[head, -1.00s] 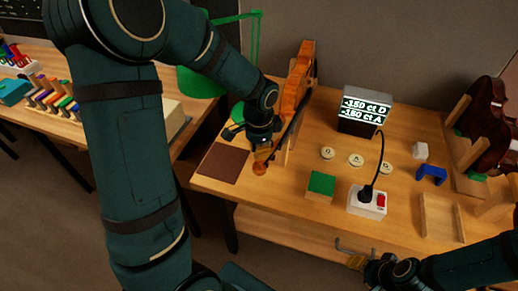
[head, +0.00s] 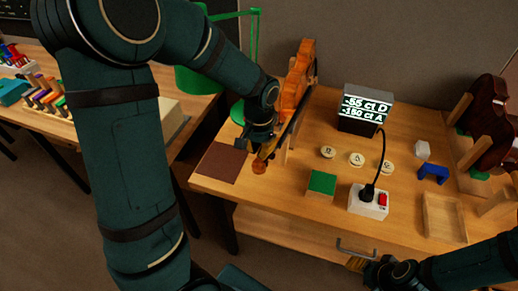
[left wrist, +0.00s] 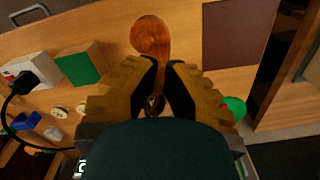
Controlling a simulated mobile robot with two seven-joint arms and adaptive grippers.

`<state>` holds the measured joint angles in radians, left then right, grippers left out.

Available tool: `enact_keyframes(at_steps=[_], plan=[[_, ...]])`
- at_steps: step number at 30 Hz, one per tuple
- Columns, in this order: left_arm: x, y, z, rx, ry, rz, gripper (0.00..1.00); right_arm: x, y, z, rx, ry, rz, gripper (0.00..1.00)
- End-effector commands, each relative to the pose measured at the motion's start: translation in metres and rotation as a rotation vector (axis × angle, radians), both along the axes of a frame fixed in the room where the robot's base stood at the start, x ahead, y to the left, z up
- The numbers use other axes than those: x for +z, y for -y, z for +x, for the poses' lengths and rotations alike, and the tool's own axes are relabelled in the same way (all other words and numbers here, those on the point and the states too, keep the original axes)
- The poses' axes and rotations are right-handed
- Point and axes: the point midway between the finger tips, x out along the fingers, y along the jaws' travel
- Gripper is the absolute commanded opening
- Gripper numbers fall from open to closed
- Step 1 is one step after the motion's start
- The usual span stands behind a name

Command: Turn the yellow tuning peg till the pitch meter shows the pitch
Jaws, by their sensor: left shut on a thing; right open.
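The pitch meter (head: 366,108) reads -55 ct D above -150 ct A. My right gripper (head: 356,263) is open at the bench's front edge, partly hidden by its arm.
A green block (head: 322,182), a white socket box (head: 368,203) with a black plug and cable, and several round buttons (head: 357,159) lie right of the violin. A brown mat (head: 220,162) lies left. A blue bracket (head: 433,173) and wooden tray (head: 443,218) are further right.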

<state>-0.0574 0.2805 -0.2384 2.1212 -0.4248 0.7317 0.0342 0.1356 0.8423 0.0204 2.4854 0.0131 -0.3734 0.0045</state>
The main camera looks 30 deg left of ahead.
Motion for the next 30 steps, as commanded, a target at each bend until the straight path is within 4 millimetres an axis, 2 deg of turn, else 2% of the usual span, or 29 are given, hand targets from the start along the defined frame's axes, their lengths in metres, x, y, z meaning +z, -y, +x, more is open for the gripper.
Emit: enact_keyframes(at_steps=[11,25,26,27,28,30], plan=[[-0.0009,0.0014,-0.001,0.134,-0.003,0.0,0.0,-0.0032,-0.0001,0.0001,0.0,0.0,-0.001,0.47],[-0.0009,0.0014,-0.0011,0.146,-0.004,0.0,0.0,-0.0032,-0.0002,0.0002,0.0,0.0,-0.001,0.47],[-0.001,0.0014,-0.0011,0.146,-0.004,0.0,0.2,-0.0032,-0.0002,0.0002,0.0,0.0,-0.001,0.47],[-0.0009,0.0014,-0.0011,0.146,-0.004,0.0,0.34,-0.0032,-0.0002,0.0002,0.0,0.0,-0.001,0.47],[-0.0009,0.0013,-0.001,0.146,-0.003,0.0,0.39,-0.0031,-0.0002,0.0001,0.0,0.0,-0.001,0.47],[-0.0007,0.0013,-0.0009,0.146,-0.003,0.0,0.39,-0.0031,-0.0002,0.0001,0.0,0.0,0.0,0.47]])
